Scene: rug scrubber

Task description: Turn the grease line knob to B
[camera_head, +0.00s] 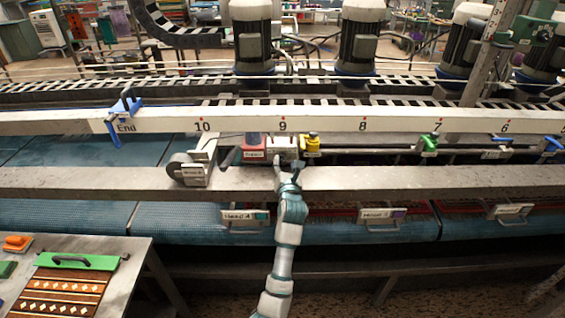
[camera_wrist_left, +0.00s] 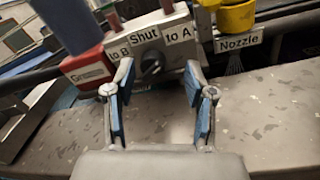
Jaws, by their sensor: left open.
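The grease line valve block (camera_wrist_left: 160,39) is a pale box with the labels "to B", "Shut" and "to A" in the left wrist view. Its dark round knob (camera_wrist_left: 152,66) sits below "Shut"; I cannot tell clearly which label it points to. My left gripper (camera_wrist_left: 157,80) is open, with one blue-padded finger on each side of the knob; I cannot tell whether they touch it. In the head view the block (camera_head: 283,143) is on the machine's rail, and my left gripper (camera_head: 288,172) is just in front, partly hiding it. My right gripper is not in view.
A red grease block (camera_wrist_left: 84,66) stands left of the valve block, with a blue cylinder above it. A yellow nozzle fitting (camera_wrist_left: 236,17) is to the right. A wide grey beam (camera_head: 420,181) runs below the gripper. A side table (camera_head: 110,285) stands at lower left.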

